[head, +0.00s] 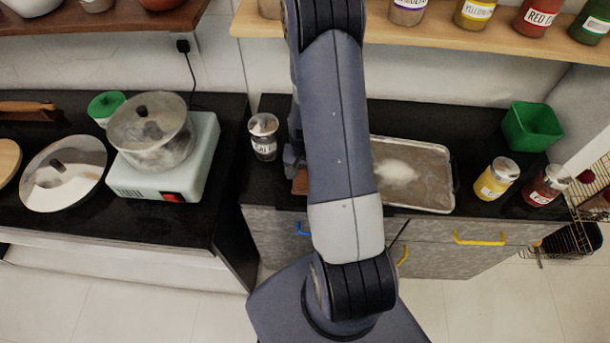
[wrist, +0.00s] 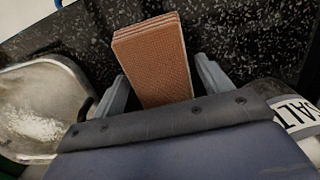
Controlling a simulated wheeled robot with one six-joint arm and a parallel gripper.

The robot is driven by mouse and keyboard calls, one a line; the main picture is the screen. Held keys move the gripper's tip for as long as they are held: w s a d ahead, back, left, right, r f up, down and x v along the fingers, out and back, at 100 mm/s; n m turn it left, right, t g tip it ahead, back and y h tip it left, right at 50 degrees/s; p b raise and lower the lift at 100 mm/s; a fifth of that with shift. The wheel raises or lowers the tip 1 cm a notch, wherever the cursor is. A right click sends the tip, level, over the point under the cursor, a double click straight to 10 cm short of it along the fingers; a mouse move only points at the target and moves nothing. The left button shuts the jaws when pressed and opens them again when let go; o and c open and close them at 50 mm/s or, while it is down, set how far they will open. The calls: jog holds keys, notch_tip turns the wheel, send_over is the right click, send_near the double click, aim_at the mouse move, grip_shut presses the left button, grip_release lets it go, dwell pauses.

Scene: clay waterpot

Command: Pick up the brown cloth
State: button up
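The brown cloth (wrist: 155,60) is a folded, layered stack with a woven texture, lying on the black speckled counter in the wrist view. In the head view only a small brown part of the cloth (head: 300,182) shows beside my arm; the rest is hidden. My gripper (wrist: 161,72) is open, with one finger on each side of the cloth. A narrow gap shows between the cloth and the fingers. I cannot tell how far the fingertips are above the counter. In the head view my gripper (head: 293,160) is mostly hidden by my arm.
The salt jar (head: 263,137) stands close to my gripper on the left. A metal tray (head: 425,205) with white powder lies to the right. Farther right are a yellow jar (head: 496,178), a red jar (head: 546,186) and a green container (head: 532,126). A shelf (head: 400,35) with jars is above.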

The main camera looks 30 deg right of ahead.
aim_at(305, 173)
jog(key=c, duration=0.7)
jog(key=shift+r, duration=0.2)
jog(key=shift+r+b, duration=0.75)
jog(key=shift+r, duration=4.1)
